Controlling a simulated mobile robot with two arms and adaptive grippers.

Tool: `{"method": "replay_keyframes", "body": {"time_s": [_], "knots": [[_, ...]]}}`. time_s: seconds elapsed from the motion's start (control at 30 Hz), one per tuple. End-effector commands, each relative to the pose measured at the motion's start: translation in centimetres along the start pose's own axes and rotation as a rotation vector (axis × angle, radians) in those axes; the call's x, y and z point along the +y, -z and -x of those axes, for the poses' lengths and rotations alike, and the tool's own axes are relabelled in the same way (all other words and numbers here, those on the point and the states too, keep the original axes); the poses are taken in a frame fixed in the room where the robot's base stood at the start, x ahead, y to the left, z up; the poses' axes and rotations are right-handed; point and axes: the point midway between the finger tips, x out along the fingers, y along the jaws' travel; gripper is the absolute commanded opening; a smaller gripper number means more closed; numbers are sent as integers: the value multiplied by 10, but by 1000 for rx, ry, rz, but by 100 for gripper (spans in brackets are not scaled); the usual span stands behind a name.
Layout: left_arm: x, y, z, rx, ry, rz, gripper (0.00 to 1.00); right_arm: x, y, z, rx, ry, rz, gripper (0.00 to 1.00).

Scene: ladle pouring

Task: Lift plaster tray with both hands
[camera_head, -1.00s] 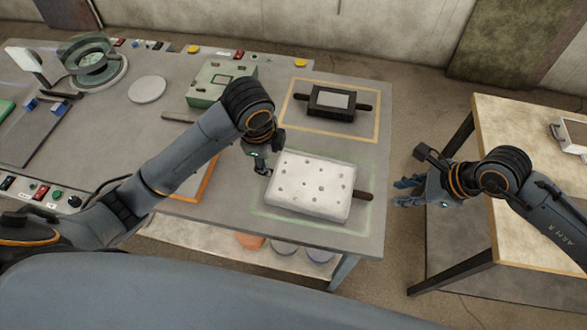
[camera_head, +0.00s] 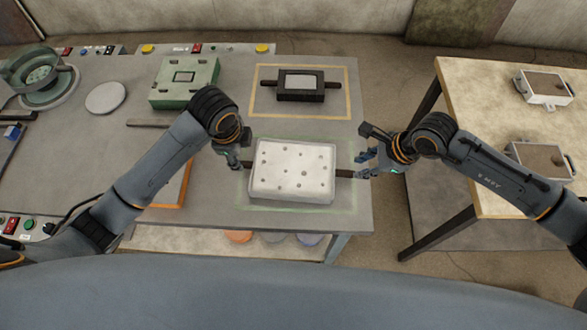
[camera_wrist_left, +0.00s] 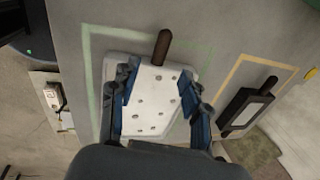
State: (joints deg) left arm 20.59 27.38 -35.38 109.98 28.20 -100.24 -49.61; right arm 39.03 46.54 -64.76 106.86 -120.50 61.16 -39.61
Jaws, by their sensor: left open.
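The plaster tray (camera_head: 291,170), a white slab with several small holes, lies flat on the grey table inside a pale green outline. Its dark right handle (camera_head: 345,173) sticks out toward my right gripper (camera_head: 361,167), whose blue fingers are spread at the handle's end; contact is unclear. My left gripper (camera_head: 234,160) is at the tray's left side, mostly hiding the handle there. In the left wrist view, my open left gripper (camera_wrist_left: 158,98) has its blue fingers apart over the tray (camera_wrist_left: 160,85), with the far handle (camera_wrist_left: 163,47) beyond them.
A dark handled mold (camera_head: 301,86) sits in a yellow outline behind the tray. A green block (camera_head: 185,80) and a grey disc (camera_head: 106,98) are further left. A gap separates the table from a second table (camera_head: 460,90) at right, bearing white boxes (camera_head: 543,87).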

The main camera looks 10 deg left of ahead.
Motion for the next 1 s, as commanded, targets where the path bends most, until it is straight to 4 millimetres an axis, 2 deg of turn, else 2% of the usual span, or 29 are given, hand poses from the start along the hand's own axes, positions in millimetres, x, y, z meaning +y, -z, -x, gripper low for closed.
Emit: {"method": "replay_keyframes", "body": {"time_s": [0.03, 0.2, 0.4, 0.6, 0.83, 0.87, 0.97, 1.0], "knots": [[1, 0, -11, 0, -4, 2, 47, 0, -1, -11, -2, -2, -1, 26], [0, 0, -42, 0, -2, 2, 47, 0, -1, -43, -1, -1, -1, 26], [0, 0, -67, 0, -1, 2, 47, 0, 0, -68, -1, 0, 0, 26], [0, 0, -76, 0, 1, 0, 47, 0, 0, -76, 0, 1, 0, 26], [0, 0, -76, 0, 1, 0, 47, 0, 0, -76, 0, 1, 0, 26], [0, 0, -76, 0, 1, 0, 45, 0, 0, -76, 0, 1, 0, 24], [0, 0, -76, 0, 1, 0, 24, 0, 0, -76, 0, 1, 0, 4], [0, 0, -76, 0, 1, 0, 16, 0, 0, -76, 0, 1, 0, 0]]}}
